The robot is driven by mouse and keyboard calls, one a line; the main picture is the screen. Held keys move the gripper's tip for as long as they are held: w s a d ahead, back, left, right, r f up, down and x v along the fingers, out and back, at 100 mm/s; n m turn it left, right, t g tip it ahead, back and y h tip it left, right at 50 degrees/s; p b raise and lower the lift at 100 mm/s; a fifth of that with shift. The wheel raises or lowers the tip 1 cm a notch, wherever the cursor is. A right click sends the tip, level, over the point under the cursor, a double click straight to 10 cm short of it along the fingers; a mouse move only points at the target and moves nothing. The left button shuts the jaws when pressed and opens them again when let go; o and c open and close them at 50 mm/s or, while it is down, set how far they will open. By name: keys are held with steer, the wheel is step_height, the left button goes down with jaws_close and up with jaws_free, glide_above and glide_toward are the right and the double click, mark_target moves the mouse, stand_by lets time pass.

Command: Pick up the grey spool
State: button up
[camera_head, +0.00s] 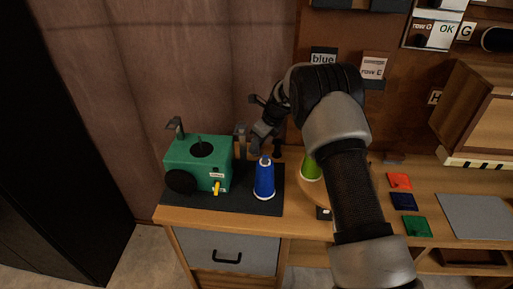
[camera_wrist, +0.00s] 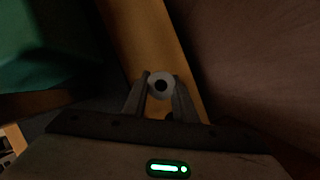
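A pale round spool end with a dark centre hole (camera_wrist: 160,86), likely the grey spool, shows in the wrist view. It is seen end-on between the two fingertips of my gripper (camera_wrist: 161,80). The fingers stand apart on either side of it; whether they press on it I cannot tell. In the head view my gripper (camera_head: 259,130) is behind the blue spool (camera_head: 264,180), near the wall and to the right of the green machine (camera_head: 198,163). The grey spool cannot be made out clearly there.
A green spool (camera_head: 311,168) stands partly behind my arm. The bench (camera_head: 309,221) holds red, blue and green packets (camera_head: 403,201) and a grey mat (camera_head: 472,215) on the right. A wooden cabinet (camera_head: 483,118) stands at the right. The wall is close behind my gripper.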

steer(key=shift+c, duration=1)
step_height(320, 180, up, 10)
steer(key=p, duration=0.1)
steer(key=shift+p, duration=0.3)
